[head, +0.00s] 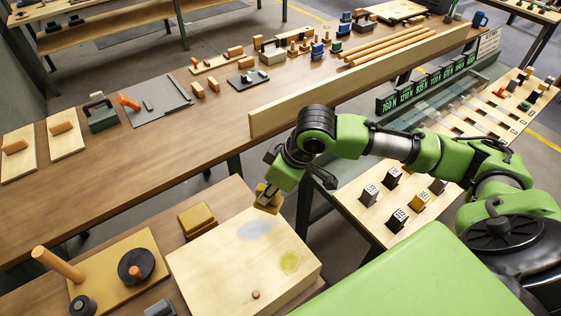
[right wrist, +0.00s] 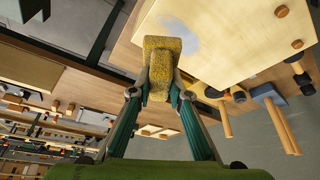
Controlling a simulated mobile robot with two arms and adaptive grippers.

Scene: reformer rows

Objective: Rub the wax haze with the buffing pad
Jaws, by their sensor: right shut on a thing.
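The buffing pad is a mustard-yellow block (head: 268,199), seen large in the right wrist view (right wrist: 160,66). My right gripper (right wrist: 161,92) is shut on it, one finger on each side. In the head view the gripper (head: 272,186) is at the far edge of a pale wooden block (head: 215,279). A whitish, bluish-grey haze patch (head: 256,229) lies on the block's top, just nearer than the pad. The pad is apart from most of the patch; I cannot tell whether it touches the wood. My left gripper is not in view.
A long wooden rail (head: 350,85) lies behind.

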